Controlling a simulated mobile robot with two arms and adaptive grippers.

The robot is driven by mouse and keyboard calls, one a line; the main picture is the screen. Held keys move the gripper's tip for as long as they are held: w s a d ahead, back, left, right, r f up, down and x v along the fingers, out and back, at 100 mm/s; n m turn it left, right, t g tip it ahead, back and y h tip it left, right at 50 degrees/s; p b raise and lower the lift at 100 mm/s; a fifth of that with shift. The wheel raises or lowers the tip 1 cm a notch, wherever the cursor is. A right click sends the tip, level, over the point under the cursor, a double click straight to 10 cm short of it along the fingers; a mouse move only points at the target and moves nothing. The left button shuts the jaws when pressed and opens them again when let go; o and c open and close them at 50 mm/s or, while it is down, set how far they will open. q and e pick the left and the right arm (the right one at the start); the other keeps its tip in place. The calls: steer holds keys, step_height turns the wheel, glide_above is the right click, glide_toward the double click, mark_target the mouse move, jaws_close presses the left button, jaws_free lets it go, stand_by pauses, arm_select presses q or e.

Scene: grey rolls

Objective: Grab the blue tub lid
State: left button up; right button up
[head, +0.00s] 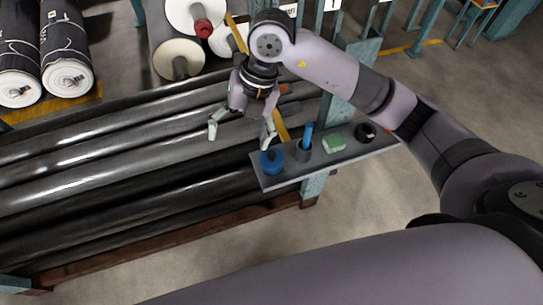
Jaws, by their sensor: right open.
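A blue tub (271,165) stands upright at the left end of a small grey shelf (281,182). A small dark knob-like shape shows on top of its blue lid (270,155). My right gripper (240,138) is open and empty, with its fingers pointing down. It is above and left of the tub in the picture, and its right fingertip shows close to the lid. I cannot tell the gap in depth. My left gripper is not in view.
On the shelf are a grey cup with a blue item (308,134), a green block (333,143) and a black round thing (366,131). A teal post (339,104) rises behind the shelf. Long grey rolls (120,155) fill the rack at left.

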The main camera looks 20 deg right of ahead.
steer(key=w+d+m+h, duration=0.2)
steer(key=w+d+h, duration=0.15)
steer(key=d, duration=0.35)
steer(key=p, duration=0.2)
glide_above(271, 153)
steer(key=shift+t+h, duration=0.25)
steer(key=shift+t, duration=0.15)
step_height(271, 153, down, 11)
steer(key=shift+f, duration=0.15)
steer(key=shift+s+f, duration=0.1)
steer(key=shift+f, duration=0.5)
step_height(271, 153, down, 4)
steer(key=shift+d+r+p, duration=0.1)
steer(key=shift+r+p, duration=0.1)
steer(key=shift+p, duration=0.6)
steer(key=shift+f, duration=0.35)
steer(key=shift+c, duration=0.4)
steer(key=c, duration=1.2)
